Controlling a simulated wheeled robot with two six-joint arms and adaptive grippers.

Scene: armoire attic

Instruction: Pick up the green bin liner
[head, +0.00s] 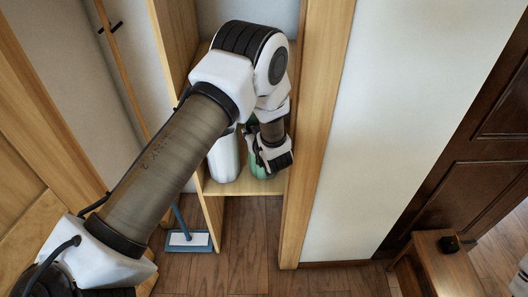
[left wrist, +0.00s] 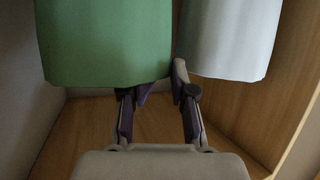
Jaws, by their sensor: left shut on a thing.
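The green bin liner (head: 258,171) is on the shelf inside the wooden cabinet, mostly hidden behind my left gripper in the head view. In the left wrist view the green bin liner (left wrist: 105,42) fills the upper left. My left gripper (head: 272,160) reaches down into the cabinet at the bin liner. In the left wrist view my left gripper (left wrist: 162,88) has one fingertip partly hidden at the green liner's lower edge and the other in the gap beside it. It is shut on the green liner.
A white roll-like item (head: 224,158) stands close beside the green liner, also seen in the left wrist view (left wrist: 230,40). Wooden cabinet sides (head: 300,190) stand close around the arm. A blue mop (head: 188,240) is on the floor at left; a small wooden table (head: 440,265) is at lower right.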

